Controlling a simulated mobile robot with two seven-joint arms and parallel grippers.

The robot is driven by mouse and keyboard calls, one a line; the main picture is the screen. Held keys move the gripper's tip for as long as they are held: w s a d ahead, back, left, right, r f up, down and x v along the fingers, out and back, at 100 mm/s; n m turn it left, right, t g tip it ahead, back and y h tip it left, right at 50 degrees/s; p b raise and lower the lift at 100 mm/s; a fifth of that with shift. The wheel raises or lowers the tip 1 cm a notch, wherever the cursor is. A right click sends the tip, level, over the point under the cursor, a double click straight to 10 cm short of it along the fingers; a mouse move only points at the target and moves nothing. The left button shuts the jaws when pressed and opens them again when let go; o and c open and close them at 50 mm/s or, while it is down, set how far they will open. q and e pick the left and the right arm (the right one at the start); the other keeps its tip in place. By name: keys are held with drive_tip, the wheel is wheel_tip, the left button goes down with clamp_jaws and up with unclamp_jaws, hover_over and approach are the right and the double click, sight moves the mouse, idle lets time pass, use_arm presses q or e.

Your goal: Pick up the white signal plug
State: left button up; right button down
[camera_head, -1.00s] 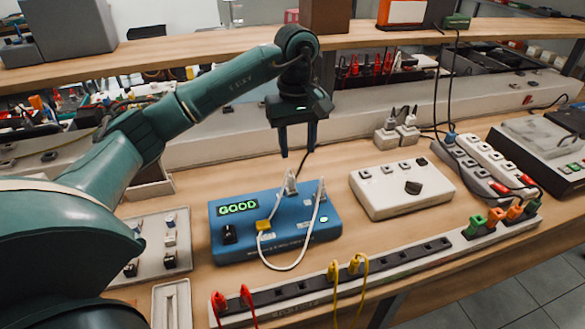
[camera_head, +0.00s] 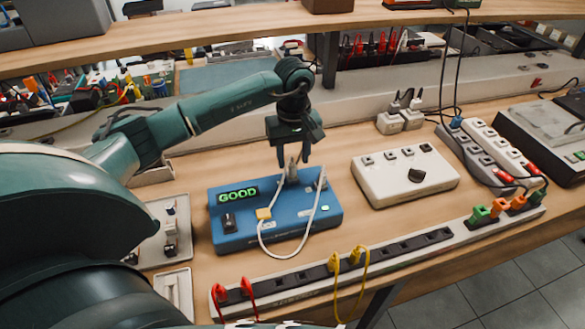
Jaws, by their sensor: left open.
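The white signal plug (camera_head: 292,172) stands upright in the top of the blue box (camera_head: 232,238), towards its back edge. A white cable loops from the box's top over its front. The box shows a green "GOOD" display. My left gripper (camera_head: 294,160) is open, pointing down, with its fingers around or just above the plug's top; I cannot tell whether they touch it. My right gripper is not in view.
A white box with a black knob (camera_head: 390,188) stands to the right. A long socket strip (camera_head: 400,246) with red, yellow, green and orange plugs runs along the front edge. Grey trays (camera_head: 174,283) lie at left. A wooden shelf (camera_head: 180,42) spans the back.

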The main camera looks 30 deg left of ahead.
sight(292, 165)
use_arm(q)
wheel_tip(292, 165, down, 3)
drive_tip(key=shift+s+f, duration=0.1)
drive_tip(key=shift+f, duration=0.05)
clamp_jaws()
idle(0.4)
